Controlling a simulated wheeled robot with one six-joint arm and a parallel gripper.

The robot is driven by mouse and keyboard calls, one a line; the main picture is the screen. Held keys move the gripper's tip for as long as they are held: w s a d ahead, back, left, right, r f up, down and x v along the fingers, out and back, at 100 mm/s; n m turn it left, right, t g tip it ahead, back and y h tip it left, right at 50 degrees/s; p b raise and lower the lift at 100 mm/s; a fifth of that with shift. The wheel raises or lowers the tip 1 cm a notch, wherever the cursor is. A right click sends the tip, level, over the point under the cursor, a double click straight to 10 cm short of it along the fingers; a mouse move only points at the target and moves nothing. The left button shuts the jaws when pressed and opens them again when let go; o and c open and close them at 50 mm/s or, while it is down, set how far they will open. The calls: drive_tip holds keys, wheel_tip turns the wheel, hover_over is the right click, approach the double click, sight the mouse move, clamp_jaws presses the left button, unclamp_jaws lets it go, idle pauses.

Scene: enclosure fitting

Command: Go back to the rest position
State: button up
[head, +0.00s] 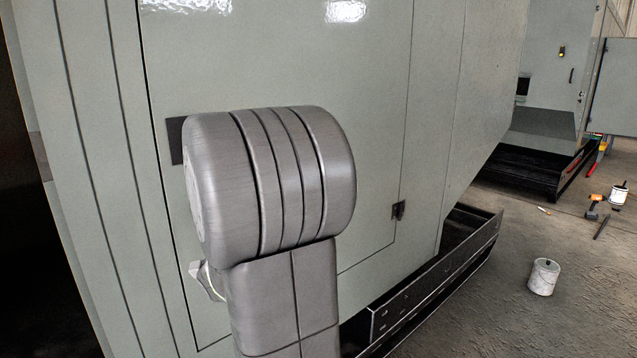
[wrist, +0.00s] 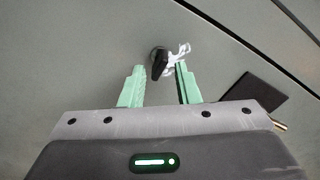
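My gripper (wrist: 163,83) shows in the wrist view with its two green fingers apart and nothing between the tips. Just beyond the fingertips, a black latch or knob (wrist: 159,63) sits on the grey-green enclosure panel, with a white, tangled-looking piece (wrist: 179,52) beside it. I cannot tell whether the fingers touch either one.
A dark square plate (wrist: 254,91) is on the panel right of the fingers. A black hinge (head: 398,210) is on the door. A dark metal base rail (head: 430,285) runs along the floor. A white bucket (head: 543,277) and a drill (head: 594,207) stand on open floor at right.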

drive_tip(key=shift+s+a+r+n, duration=0.1)
drive_tip(key=shift+n, duration=2.75)
drive_tip(key=shift+s+a+r+n, duration=0.1)
drive_tip(key=shift+n, duration=2.75)
